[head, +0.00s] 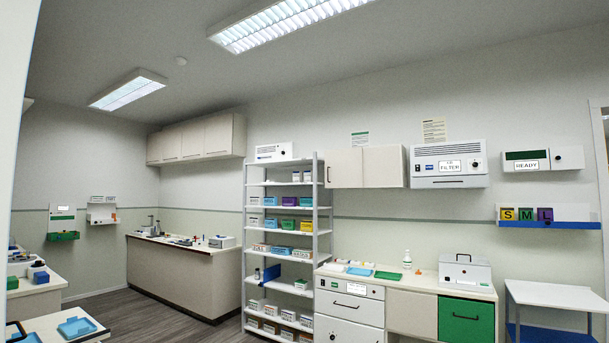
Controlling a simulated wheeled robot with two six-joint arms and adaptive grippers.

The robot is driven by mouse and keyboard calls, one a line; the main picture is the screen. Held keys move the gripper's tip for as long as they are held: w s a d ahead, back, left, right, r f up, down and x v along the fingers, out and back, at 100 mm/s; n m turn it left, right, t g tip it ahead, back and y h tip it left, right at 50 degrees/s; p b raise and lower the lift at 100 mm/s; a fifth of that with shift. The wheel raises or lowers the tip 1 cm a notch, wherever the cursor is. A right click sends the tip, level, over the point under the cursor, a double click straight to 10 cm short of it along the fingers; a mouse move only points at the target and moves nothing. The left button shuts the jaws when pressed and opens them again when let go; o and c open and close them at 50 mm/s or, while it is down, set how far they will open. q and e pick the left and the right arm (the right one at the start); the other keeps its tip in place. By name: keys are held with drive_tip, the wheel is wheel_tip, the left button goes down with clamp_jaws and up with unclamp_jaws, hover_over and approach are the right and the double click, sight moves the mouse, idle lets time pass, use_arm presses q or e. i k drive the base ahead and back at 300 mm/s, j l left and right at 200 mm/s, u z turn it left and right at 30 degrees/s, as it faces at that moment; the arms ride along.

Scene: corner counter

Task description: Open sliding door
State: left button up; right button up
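No sliding door can be told apart with certainty. A beige panel (411,313) and a green front with a dark handle (466,320) sit side by side under the counter at the lower right. A wall cabinet with two pale doors (363,167) hangs above that counter, and its doors look shut. A door frame (605,150) is cut off at the right edge. Neither of my grippers is in view.
A white shelf rack (316,215) with several boxes stands left of the counter. A white side table (555,297) is at the right. Another counter (180,272) stands at the back left. Dark floor (160,315) is open in front of it. A pale surface blocks the left edge.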

sight(344, 166)
drive_tip(key=i, duration=5.4)
